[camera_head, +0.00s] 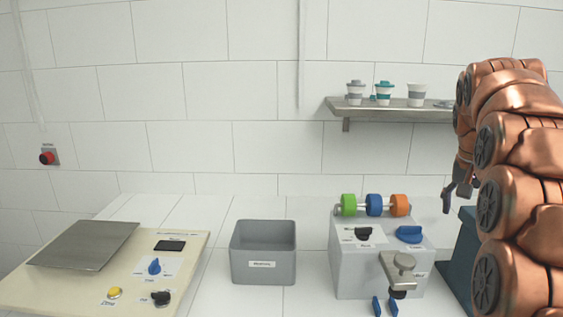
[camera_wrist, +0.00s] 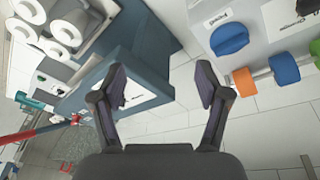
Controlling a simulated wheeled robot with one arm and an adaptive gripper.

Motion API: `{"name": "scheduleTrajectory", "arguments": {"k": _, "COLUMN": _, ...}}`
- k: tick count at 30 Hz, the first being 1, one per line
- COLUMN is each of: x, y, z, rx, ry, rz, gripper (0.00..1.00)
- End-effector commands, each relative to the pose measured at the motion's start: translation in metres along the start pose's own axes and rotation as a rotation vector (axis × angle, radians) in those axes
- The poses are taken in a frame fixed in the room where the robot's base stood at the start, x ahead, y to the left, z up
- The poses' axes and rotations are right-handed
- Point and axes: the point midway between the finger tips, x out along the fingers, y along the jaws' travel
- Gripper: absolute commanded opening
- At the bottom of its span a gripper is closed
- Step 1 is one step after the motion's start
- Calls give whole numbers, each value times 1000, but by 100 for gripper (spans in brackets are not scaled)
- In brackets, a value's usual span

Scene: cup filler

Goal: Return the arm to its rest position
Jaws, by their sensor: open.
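My copper arm fills the right side of the head view. My gripper (camera_head: 459,190) hangs at its left side, partly hidden behind the arm links, to the right of the dispenser box and below the shelf. In the wrist view, my gripper (camera_wrist: 162,88) has its two dark fingers spread apart with nothing between them. Below the fingers lie a dark teal cabinet (camera_wrist: 150,65) and white tiles.
The grey dispenser box (camera_head: 360,275) carries green, blue and orange rollers and a metal spout. A grey bin (camera_head: 263,262), a cream panel (camera_head: 190,255) with a metal plate, and a wall shelf (camera_head: 400,112) with several cups stand left of my arm.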

Motion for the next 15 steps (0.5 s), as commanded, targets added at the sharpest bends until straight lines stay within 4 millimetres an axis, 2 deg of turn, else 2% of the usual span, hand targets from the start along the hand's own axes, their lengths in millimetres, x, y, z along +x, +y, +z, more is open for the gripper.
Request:
{"name": "scheduleTrajectory", "arguments": {"k": 1, "x": -1, "y": -7, "z": 15, "rx": -34, "ry": -11, "rz": -5, "gripper": 75}}
{"name": "scheduleTrajectory", "arguments": {"k": 6, "x": 3, "y": -24, "z": 64, "rx": -141, "ry": -53, "rz": -20, "gripper": 75}}
{"name": "scheduleTrajectory", "arguments": {"k": 15, "x": 16, "y": -40, "z": 158, "rx": -323, "ry": -126, "rz": -46, "gripper": 75}}
